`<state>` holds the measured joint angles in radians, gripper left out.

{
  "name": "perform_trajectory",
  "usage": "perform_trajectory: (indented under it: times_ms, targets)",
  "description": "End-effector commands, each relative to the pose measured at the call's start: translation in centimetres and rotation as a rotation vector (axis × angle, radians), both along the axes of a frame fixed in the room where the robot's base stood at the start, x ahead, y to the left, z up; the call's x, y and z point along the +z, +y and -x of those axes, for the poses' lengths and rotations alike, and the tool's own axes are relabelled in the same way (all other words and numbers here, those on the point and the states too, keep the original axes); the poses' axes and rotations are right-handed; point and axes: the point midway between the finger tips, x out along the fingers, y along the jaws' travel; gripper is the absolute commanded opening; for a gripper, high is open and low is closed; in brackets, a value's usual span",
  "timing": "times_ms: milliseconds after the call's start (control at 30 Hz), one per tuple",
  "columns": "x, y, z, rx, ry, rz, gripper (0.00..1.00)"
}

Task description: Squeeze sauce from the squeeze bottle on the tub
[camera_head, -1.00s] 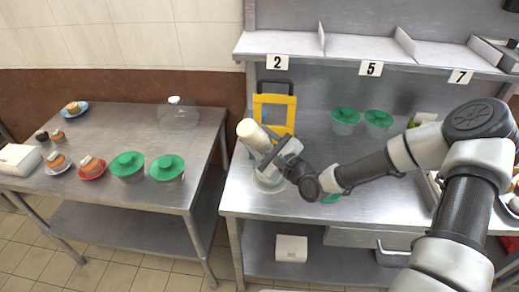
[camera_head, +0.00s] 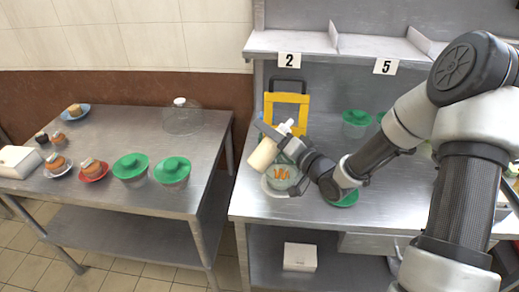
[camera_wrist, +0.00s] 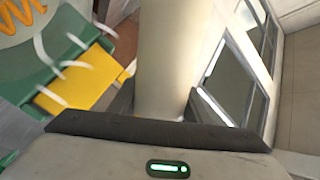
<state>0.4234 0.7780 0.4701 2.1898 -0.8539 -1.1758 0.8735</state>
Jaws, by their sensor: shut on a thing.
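My gripper (camera_head: 293,146) is shut on the cream squeeze bottle (camera_head: 262,156) and holds it tilted above the counter. The bottle's cream end points down and left; I cannot make out its nozzle. In the wrist view the pale bottle (camera_wrist: 166,50) stands between the fingers. The tub (camera_head: 272,184) is on the counter just below the bottle and gripper, partly hidden by them. An orange zigzag of sauce (camera_head: 282,174) lies on its top. The sauce also shows at the upper left of the wrist view (camera_wrist: 22,14).
A yellow frame (camera_head: 267,112) stands behind the bottle. Green-lidded tubs (camera_head: 356,118) are at the back right, and a green lid (camera_head: 344,197) lies right of the tub. The left table (camera_head: 110,195) holds green-lidded tubs, plated pastries and a clear dome (camera_head: 183,120).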

Motion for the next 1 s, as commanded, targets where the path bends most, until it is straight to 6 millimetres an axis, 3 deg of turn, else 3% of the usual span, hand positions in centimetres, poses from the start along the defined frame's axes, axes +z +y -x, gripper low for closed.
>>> perform_trajectory:
  times_ms: [200,500,700,1000]
  targets:
    - [5.7,-0.8,-0.8,-0.001,-0.255,0.267,0.33]
    - [11.7,-1.7,-1.6,-0.001,-0.534,0.568,0.33]
    - [13.5,-1.9,-1.9,-0.001,-0.617,0.660,0.33]
    - [13.8,-2.0,-1.9,-0.001,-0.630,0.673,0.33]
